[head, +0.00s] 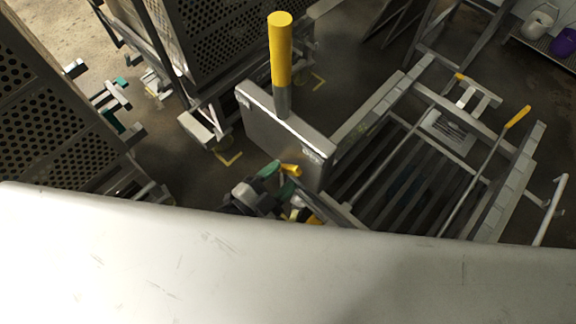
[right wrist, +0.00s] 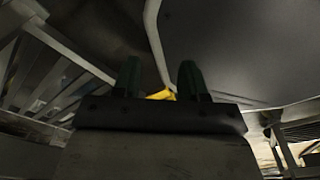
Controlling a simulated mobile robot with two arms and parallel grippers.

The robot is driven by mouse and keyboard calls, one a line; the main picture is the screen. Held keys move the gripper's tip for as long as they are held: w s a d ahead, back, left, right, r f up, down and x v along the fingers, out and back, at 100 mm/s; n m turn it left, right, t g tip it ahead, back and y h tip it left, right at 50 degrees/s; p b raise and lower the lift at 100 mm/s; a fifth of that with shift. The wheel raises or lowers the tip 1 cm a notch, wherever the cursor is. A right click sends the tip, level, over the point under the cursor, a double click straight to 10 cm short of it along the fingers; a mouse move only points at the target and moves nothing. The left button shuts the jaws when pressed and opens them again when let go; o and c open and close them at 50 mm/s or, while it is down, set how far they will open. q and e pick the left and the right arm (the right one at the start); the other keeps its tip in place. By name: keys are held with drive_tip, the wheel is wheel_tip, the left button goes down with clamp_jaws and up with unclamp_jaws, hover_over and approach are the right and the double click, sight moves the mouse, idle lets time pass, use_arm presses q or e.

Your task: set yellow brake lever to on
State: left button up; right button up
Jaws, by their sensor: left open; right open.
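Which yellow part is the brake lever is not certain.
The grey box (head: 265,128) carries a thick yellow-topped post (head: 280,50). A slatted frame (head: 400,180) with a yellow-tipped rod (head: 517,117) lies to the right. Perforated trolleys (head: 55,120) stand at the left and back. A large white surface fills the front.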

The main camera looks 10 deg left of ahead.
use_arm(q)
drive_tip(key=shift+x, duration=1.45)
drive_tip(key=shift+c, duration=0.5)
clamp_jaws()
